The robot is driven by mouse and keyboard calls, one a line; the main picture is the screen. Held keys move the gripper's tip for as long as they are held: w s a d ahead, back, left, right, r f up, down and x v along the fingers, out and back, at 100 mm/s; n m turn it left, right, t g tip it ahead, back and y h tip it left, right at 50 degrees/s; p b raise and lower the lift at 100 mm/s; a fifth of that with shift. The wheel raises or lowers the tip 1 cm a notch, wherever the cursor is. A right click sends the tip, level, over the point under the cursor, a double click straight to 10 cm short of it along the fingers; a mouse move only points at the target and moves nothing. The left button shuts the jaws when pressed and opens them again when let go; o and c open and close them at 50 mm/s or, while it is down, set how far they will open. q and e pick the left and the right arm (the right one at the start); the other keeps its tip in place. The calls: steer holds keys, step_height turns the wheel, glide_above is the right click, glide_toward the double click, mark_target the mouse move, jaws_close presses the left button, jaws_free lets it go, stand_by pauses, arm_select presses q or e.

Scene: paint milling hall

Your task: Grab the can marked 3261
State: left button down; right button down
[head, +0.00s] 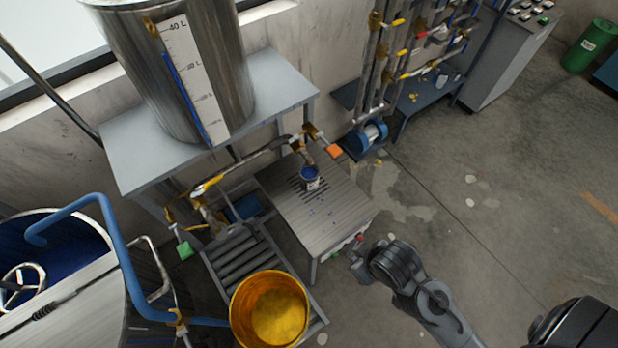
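A small blue can (310,178) with a whitish label stands on the slatted grey table (335,225), below a pipe outlet. The label's marking is too small to read, so I cannot tell whether it says 3261. My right gripper (357,263) is low beside the table's front right edge, apart from the can and to its lower right. Its fingers are too small and dark to tell whether they are open or shut. My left gripper is not in view.
Pipes with yellow fittings (208,185) run just behind and above the can. A steel tank (190,75) stands on a grey stand at the back. The floor to the right is mostly open.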

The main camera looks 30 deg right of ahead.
steer(key=c, duration=1.8)
jaws_free()
steer(key=shift+c, duration=0.2)
steer(key=o, duration=1.8)
steer(key=shift+o, duration=0.2)
